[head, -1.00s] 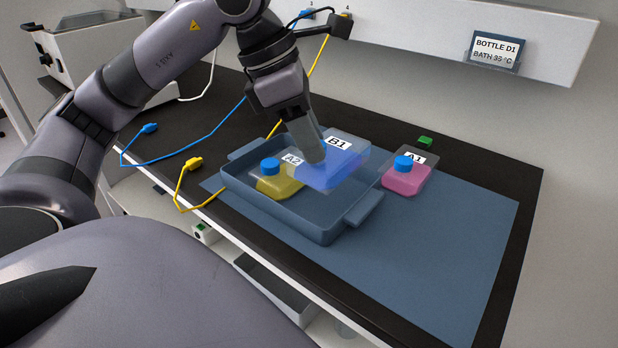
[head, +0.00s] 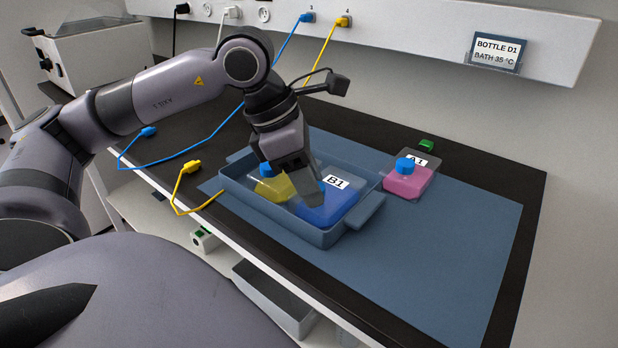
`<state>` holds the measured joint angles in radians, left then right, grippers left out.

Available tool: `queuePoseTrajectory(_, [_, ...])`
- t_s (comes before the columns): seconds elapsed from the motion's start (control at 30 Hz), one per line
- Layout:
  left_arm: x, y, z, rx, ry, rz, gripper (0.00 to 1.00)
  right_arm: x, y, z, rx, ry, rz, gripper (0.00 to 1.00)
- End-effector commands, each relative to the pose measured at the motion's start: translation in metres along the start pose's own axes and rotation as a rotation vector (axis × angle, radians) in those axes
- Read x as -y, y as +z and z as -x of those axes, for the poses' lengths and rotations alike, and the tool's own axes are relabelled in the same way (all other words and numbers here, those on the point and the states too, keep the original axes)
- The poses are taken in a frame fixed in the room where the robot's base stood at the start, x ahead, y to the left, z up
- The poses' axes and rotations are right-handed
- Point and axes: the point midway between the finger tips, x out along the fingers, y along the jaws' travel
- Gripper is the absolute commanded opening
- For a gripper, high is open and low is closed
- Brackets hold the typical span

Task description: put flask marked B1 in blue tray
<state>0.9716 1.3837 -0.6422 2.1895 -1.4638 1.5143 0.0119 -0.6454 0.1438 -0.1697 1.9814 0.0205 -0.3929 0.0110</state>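The flask marked B1 (head: 335,205) is clear with blue liquid and a white label. It lies in the right part of the blue tray (head: 262,222), which sits on the blue mat. My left gripper (head: 306,198) reaches down into the tray at the left end of this flask. Its fingers cover that end, and the flask's cap is hidden. Whether the fingers still grip it cannot be made out. My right gripper is out of view.
A flask with yellow liquid (head: 273,189) lies in the tray's left part, partly behind my gripper. The pink flask A1 (head: 405,184) lies right of the tray. Yellow (head: 188,167) and blue (head: 148,132) plugs lie left. The mat's right side (head: 440,240) is clear.

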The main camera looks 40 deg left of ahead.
Motion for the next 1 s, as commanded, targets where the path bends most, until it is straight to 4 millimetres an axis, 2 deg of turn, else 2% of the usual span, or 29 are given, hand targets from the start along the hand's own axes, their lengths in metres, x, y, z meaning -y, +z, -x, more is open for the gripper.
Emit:
queuePoseTrajectory(0.33, [0.000,0.001,0.001,0.000,0.000,0.000,0.58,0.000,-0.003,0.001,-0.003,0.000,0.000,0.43])
queuePoseTrajectory(0.47, [-0.001,0.002,0.008,0.001,0.001,0.001,0.58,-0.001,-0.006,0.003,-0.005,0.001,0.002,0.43])
queuePoseTrajectory(0.57, [-0.001,0.002,0.025,0.003,0.003,0.002,0.58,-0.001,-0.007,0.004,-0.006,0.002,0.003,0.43])
queuePoseTrajectory(0.8, [-0.001,0.003,0.080,0.004,0.003,0.001,0.58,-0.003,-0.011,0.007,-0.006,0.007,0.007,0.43])
queuePoseTrajectory(1.0, [0.000,0.003,0.112,0.003,0.001,0.000,0.58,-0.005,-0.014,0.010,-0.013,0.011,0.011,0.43])
